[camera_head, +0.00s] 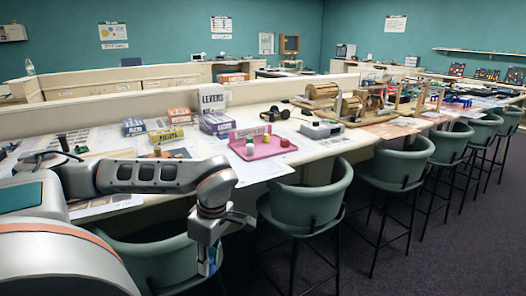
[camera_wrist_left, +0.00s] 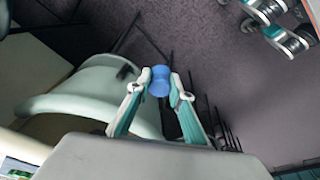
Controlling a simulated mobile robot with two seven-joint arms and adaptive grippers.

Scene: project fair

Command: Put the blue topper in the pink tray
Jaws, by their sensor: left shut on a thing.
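The pink tray (camera_head: 262,154) sits on the long table in the head view, with a raised back panel and a few small coloured pieces in it. My left gripper (camera_head: 210,266) hangs low in front of the table edge, below and left of the tray. In the left wrist view my left gripper (camera_wrist_left: 160,82) is shut on the blue topper (camera_wrist_left: 159,78), a small waisted blue piece held between the fingertips over the dark floor. Part of my right gripper (camera_wrist_left: 284,32) shows at the upper right of that view; its jaw opening is unclear.
Green chairs (camera_head: 305,205) stand along the table front, one close to my left gripper. Small boxes (camera_head: 165,133) stand left of the tray and a grey device (camera_head: 322,129) stands right of it. White papers (camera_head: 258,171) lie flat in front of the tray.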

